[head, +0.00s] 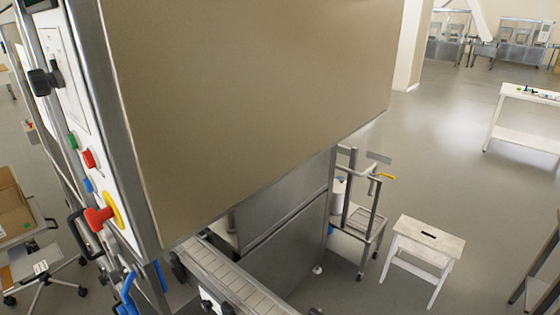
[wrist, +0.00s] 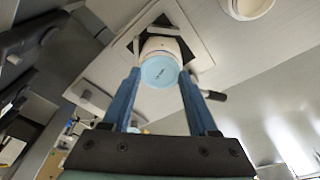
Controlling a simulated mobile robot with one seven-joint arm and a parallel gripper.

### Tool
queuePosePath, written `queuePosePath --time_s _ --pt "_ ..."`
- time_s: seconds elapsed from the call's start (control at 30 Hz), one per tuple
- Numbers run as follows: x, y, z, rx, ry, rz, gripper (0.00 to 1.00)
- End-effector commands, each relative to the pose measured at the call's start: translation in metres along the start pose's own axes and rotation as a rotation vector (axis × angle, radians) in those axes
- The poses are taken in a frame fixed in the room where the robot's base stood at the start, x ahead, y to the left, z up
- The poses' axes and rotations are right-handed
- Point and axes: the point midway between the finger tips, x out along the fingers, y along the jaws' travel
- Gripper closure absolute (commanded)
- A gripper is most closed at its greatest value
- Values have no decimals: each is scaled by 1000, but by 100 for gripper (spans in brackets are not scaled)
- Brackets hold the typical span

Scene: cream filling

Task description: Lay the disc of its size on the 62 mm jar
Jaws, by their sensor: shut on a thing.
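In the wrist view, my gripper (wrist: 160,73) has two blue fingers shut on a light blue disc (wrist: 160,73). The disc shows its flat face with small dark print, too small to read surely. A white jar (wrist: 162,46) shows just beyond the disc, over a dark square patch in a pale plate. I cannot tell whether the disc touches the jar. The gripper, disc and this jar do not show in the head view.
Another round white vessel (wrist: 247,8) is at the top right of the wrist view. In the head view, a large machine panel (head: 245,95) blocks much of the view above a conveyor (head: 235,285). A white stool (head: 425,245) stands on open floor at right.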

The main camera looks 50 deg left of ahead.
Motion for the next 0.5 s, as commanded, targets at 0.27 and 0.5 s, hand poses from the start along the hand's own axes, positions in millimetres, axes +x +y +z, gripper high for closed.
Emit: queuePosePath --time_s 0.27,0.5 --pt "1 0 0 0 1 -1 8" --pt "0 0 0 0 0 -1 5"
